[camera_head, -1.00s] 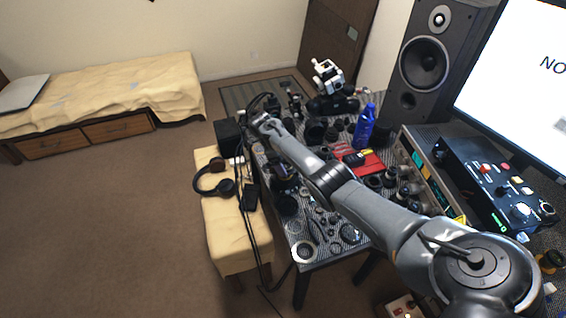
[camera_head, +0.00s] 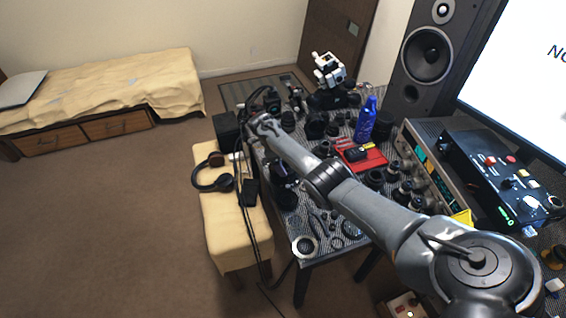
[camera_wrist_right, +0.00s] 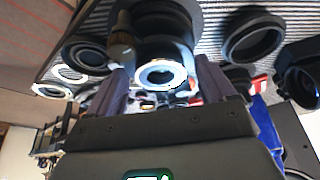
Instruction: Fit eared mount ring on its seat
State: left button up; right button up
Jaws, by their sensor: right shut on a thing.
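My right gripper (camera_wrist_right: 160,80) shows in the right wrist view with its two dark fingers on either side of a silver-white ring (camera_wrist_right: 160,64), which looks like the eared mount ring. It is shut on it; the ears are not clear to me. A dark lens barrel (camera_wrist_right: 166,18) lies just beyond the ring, close to or touching it; I cannot tell whether the ring is seated. In the head view my right gripper (camera_head: 256,123) is at the table's far left side, and the ring is too small to make out. My left gripper is in neither current view.
Dark lens rings (camera_wrist_right: 253,36) and pale rings (camera_wrist_right: 71,72) lie around the barrel. In the head view, a blue bottle (camera_head: 365,120), a red tray (camera_head: 373,161) and several dark lens parts crowd the table. A bench with headphones (camera_head: 213,178) stands along its left side.

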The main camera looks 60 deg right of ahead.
dwell(0.8)
jog(key=shift+r+p, duration=0.15)
jog(key=shift+p, duration=0.25)
dwell(0.4)
jog(key=shift+r, duration=0.15)
dwell(0.5)
jog(key=shift+f, duration=0.2)
dwell(0.7)
